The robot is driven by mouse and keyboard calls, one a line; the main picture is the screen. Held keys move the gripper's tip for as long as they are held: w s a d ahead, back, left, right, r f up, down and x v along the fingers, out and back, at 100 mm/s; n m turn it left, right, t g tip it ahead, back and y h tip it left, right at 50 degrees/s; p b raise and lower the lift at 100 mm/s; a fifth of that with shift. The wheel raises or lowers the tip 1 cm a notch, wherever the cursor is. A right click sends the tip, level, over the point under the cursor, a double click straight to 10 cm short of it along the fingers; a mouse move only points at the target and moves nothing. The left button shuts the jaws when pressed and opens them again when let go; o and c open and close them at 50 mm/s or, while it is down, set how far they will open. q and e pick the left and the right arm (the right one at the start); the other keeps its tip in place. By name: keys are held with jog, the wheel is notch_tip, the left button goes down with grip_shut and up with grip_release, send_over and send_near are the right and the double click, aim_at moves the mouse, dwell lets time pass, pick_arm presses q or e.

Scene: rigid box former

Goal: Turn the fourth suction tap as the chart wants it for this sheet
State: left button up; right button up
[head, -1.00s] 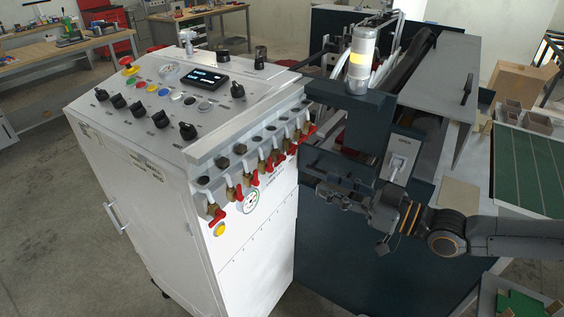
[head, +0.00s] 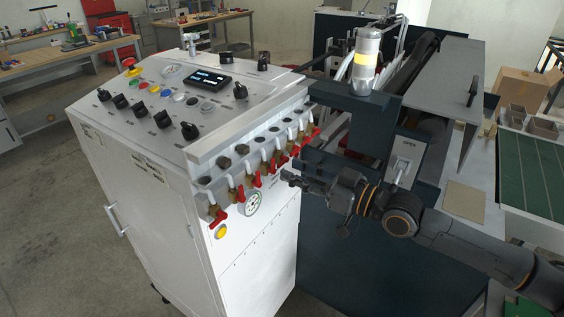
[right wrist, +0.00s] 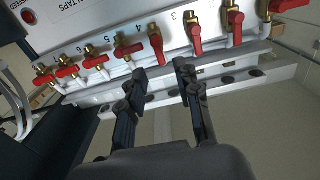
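A row of suction taps with brass bodies and red handles runs along the front of the white cabinet (head: 150,205). In the right wrist view, I take the fourth suction tap (right wrist: 157,47) to be the one beside the printed 4; its handle points down the picture, like its two neighbours to the right. The handle to its left (right wrist: 128,51) lies sideways. My right gripper (right wrist: 160,70) is open and empty, its fingertips just below the fourth tap and apart from it. In the head view the right gripper (head: 287,178) is beside the taps. My left gripper is out of view.
The cabinet top holds black knobs, coloured buttons and a small display (head: 208,80), too small to read. A dark machine with a signal lamp (head: 364,62) stands close to the right.

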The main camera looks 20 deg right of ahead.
aim_at(274, 163)
jog(key=shift+p+x, duration=0.6)
jog(key=shift+x, duration=1.55)
grip_shut()
